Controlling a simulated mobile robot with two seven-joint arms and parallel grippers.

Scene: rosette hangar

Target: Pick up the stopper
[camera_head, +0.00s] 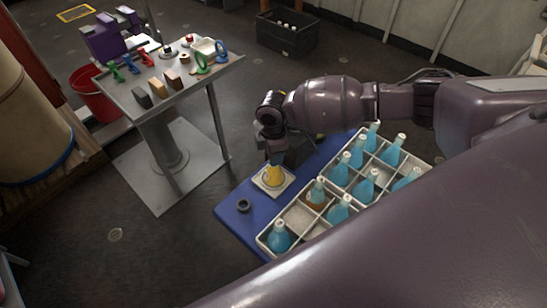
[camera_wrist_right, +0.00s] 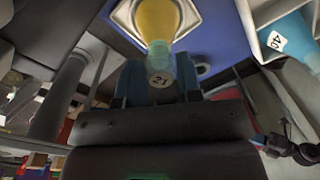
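A yellow flask (camera_head: 274,173) stands on a white square pad (camera_head: 260,186) on the blue mat (camera_head: 228,212). My right gripper (camera_head: 278,155) points down over its neck, and hides its top in the head view. My left gripper is not in view.
A white divided crate (camera_head: 297,213) with several blue flasks and one brown one stands close right of the pad. A dark ring (camera_head: 243,206) lies on the mat. A grey table (camera_head: 190,92) with small coloured objects stands left; a black crate (camera_head: 287,34) is behind.

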